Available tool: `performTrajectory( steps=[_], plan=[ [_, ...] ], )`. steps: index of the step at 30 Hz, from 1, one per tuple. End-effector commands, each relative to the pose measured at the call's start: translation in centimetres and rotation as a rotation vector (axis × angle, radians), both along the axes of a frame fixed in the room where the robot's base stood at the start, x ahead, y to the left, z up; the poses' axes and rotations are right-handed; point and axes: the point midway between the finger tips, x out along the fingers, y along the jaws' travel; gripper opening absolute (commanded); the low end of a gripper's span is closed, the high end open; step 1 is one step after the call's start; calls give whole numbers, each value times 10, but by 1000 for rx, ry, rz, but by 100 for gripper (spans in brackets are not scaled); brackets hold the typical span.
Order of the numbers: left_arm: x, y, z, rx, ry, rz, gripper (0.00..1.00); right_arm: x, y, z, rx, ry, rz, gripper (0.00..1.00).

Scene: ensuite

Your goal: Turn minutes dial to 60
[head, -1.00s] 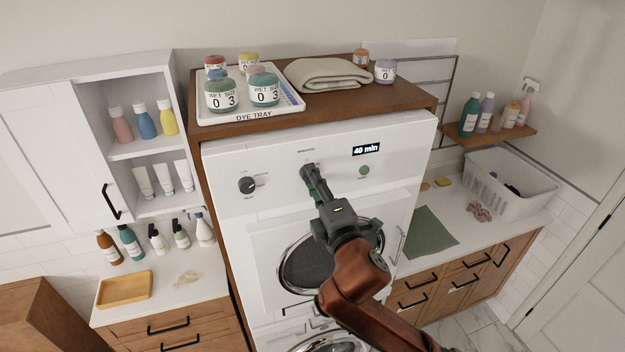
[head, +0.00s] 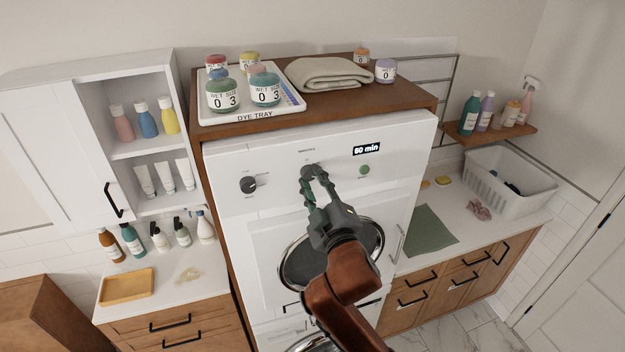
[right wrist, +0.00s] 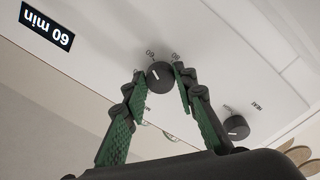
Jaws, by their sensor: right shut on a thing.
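The minutes dial (head: 307,171) is a dark round knob on the white machine's front panel, partly hidden by my fingers in the head view. In the right wrist view the dial (right wrist: 160,76) shows a white pointer line. My right gripper (head: 314,176) is shut on the dial, one green-padded finger on each side of it. The display (head: 366,149) reads 60 min; it also shows upside down in the right wrist view (right wrist: 47,25). My left gripper is not in view.
A second dark knob (head: 248,185) sits left on the panel, and a green round button (head: 364,170) sits right. The round door (head: 300,262) is below. The dye tray (head: 250,116) stands on the wooden top.

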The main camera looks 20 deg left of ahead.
Motion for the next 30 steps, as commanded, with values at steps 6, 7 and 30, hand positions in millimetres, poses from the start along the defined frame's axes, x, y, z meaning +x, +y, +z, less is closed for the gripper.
performTrajectory(
  steps=[6,7,30],
  plan=[
    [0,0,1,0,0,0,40,0,1,-2,36,30,0,2],
    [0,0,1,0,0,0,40,0,1,-2,38,31,0,2],
    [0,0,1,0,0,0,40,0,0,-1,44,32,0,44]
  ],
)
